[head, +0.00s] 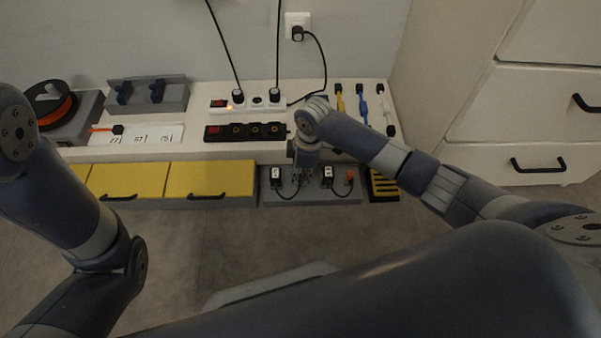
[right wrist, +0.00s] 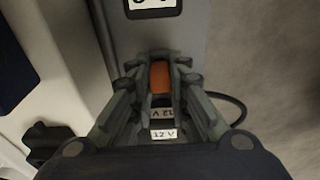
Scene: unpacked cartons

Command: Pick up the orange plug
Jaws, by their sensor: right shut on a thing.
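My right gripper (head: 304,174) is low over the grey tray (head: 310,197) at the front of the bench. In the right wrist view its fingers (right wrist: 160,88) are shut on an orange plug (right wrist: 160,77), with the orange part between the fingertips. "12 V" labels show just behind it, between the fingers. A dark cable (right wrist: 238,108) curves beside the right finger. Another orange plug (head: 350,177) lies on the right of the tray, apart from the gripper. My left arm is at the left, but its gripper is out of view.
Two labelled black adapters (head: 276,174) (head: 327,174) stand on the tray. Behind are a black power strip (head: 228,132) and a white one (head: 245,104) with cables plugged in. Yellow drawers (head: 208,179) are left of the tray, a yellow-slotted black box (head: 384,187) right.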

